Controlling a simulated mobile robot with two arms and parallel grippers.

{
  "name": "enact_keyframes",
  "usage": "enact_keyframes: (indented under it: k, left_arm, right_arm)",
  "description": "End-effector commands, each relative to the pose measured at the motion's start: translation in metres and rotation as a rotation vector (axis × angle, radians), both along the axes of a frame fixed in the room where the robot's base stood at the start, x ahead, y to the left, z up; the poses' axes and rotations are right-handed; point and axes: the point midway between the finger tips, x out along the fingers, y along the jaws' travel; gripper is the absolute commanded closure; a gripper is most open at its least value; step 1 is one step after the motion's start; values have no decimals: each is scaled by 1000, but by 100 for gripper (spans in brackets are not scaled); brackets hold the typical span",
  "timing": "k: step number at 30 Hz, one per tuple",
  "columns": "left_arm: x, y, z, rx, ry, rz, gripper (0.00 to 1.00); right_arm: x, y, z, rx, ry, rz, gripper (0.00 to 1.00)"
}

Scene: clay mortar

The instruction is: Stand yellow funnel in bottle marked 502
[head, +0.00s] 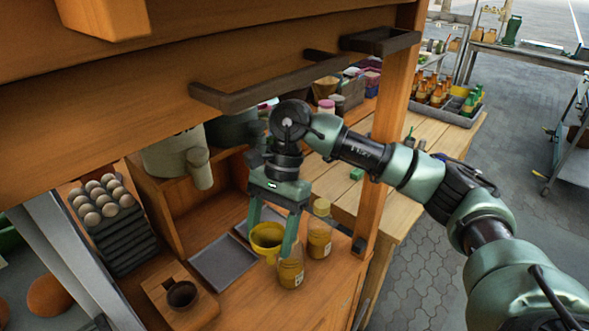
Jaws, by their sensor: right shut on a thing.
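The yellow funnel (267,239) is between the two fingers of my right gripper (271,233), which is shut on it. It looks held over the wooden counter. Two small bottles with yellow contents stand just right of it: a front bottle (291,274), partly hidden behind the right finger, and a back bottle (320,240). Their labels are too small to read, so I cannot tell which is marked 502. The funnel's lower end is hard to make out. My left gripper is not in view.
A grey tray (222,263) lies left of the funnel. A dark cup (181,294) sits on a wooden board at the front left, near an egg stack (98,201). A wooden post (385,130) stands right of the bottles, and a shelf (200,85) hangs above.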

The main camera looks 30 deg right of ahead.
Motion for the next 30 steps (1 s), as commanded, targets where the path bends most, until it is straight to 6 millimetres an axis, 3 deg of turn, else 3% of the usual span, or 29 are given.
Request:
enact_keyframes:
  k: [1, 6, 12, 19, 30]
  left_arm:
    - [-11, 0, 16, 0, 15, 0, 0]
    - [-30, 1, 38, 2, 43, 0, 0]
    - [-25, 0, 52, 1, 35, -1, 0]
    - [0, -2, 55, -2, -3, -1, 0]
    - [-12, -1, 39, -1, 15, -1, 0]
  right_arm:
    - [6, -6, 14, 3, 2, -132, 75]
    - [29, -34, 38, -4, -4, -591, 75]
    - [44, -63, 52, -11, -9, -946, 75]
    - [48, -75, 54, -13, -9, -1067, 75]
    - [48, -74, 29, -13, -9, -1066, 75]
